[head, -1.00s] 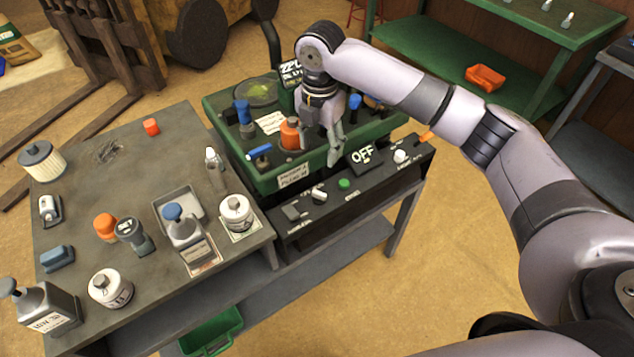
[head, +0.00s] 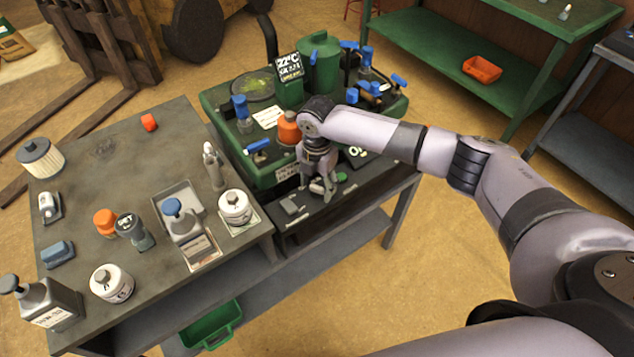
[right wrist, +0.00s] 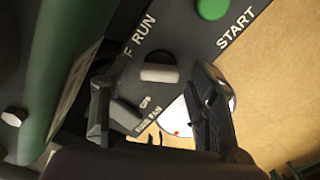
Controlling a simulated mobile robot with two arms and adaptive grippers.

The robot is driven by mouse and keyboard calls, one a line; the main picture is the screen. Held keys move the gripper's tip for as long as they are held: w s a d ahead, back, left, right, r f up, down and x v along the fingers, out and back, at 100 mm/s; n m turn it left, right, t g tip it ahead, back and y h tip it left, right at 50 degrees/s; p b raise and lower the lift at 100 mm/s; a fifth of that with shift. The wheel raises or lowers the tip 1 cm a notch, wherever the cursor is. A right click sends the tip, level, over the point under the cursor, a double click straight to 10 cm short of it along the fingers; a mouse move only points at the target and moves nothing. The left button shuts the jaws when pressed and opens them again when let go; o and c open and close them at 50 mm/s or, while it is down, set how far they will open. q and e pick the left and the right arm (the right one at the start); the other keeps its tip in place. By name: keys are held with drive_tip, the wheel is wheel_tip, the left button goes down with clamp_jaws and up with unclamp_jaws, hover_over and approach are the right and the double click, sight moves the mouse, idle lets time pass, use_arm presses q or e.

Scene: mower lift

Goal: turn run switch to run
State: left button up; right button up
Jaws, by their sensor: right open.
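The run switch (right wrist: 158,73) is a small pale knob on the dark control panel (right wrist: 180,38), below the word RUN in the right wrist view. The letter F of the other label shows beside the left finger. I cannot tell which way the switch is set. My right gripper (right wrist: 152,80) is open, with its fingers on either side of the switch in that view; contact cannot be told. In the head view my right gripper (head: 324,190) points down over the front of the panel and hides the switch. My left gripper is out of view.
A green START button (right wrist: 212,8) lies beyond the switch, and a dark rocker (head: 291,205) lies to its left. The grey table (head: 85,185) at left holds several bottles.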

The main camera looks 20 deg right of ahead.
drive_tip(key=shift+c, duration=0.6)
drive_tip(key=c, duration=1.1)
